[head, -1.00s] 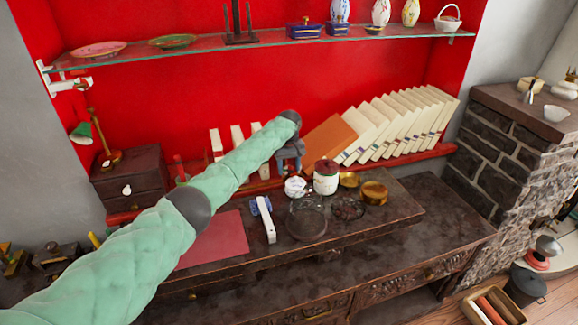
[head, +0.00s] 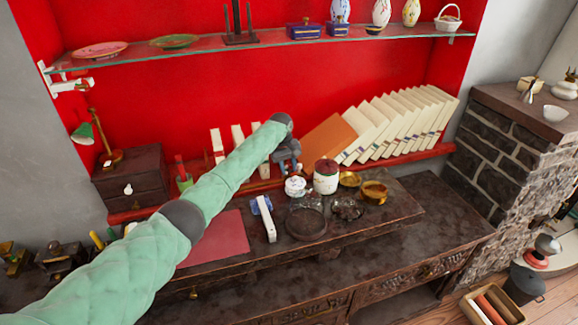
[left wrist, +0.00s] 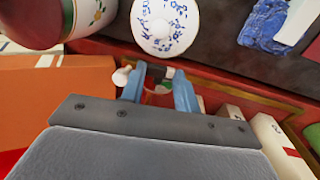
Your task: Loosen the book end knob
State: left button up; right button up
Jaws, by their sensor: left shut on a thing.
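My left gripper (head: 290,166) is at the front of the red book ledge, between the upright white books and the leaning orange book (head: 325,137). In the left wrist view its two blue-grey fingers (left wrist: 163,90) are closed in on something small, mostly hidden between them. A small whitish knob-like piece (left wrist: 122,76) shows just beside the left finger, which fits the book end knob. The book end's body cannot be made out in the head view, where the gripper and arm cover that spot. My right gripper is not in view.
A white lidded pot with blue flowers (left wrist: 165,26) and a larger white jar with a dark red lid (head: 326,177) stand close to the gripper. Leaning white books (head: 400,125) fill the ledge to the right. A glass shelf (head: 270,47) hangs above.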

pick_arm(q)
jog(key=shift+s+a+h, duration=0.1)
jog(key=shift+a+h, duration=0.1)
jog(key=shift+h, duration=0.4)
jog(key=shift+f+t+h, duration=0.1)
jog(key=shift+t+h, duration=0.2)
jog(key=shift+h, duration=0.1)
jog(key=shift+a+h, duration=0.1)
jog(key=shift+h, duration=0.3)
jog(key=shift+s+a+f+t+h, duration=0.15)
jog(key=shift+t+h, duration=0.15)
jog(key=shift+h, duration=0.2)
jog(key=shift+a+h, duration=0.1)
jog(key=shift+h, duration=0.3)
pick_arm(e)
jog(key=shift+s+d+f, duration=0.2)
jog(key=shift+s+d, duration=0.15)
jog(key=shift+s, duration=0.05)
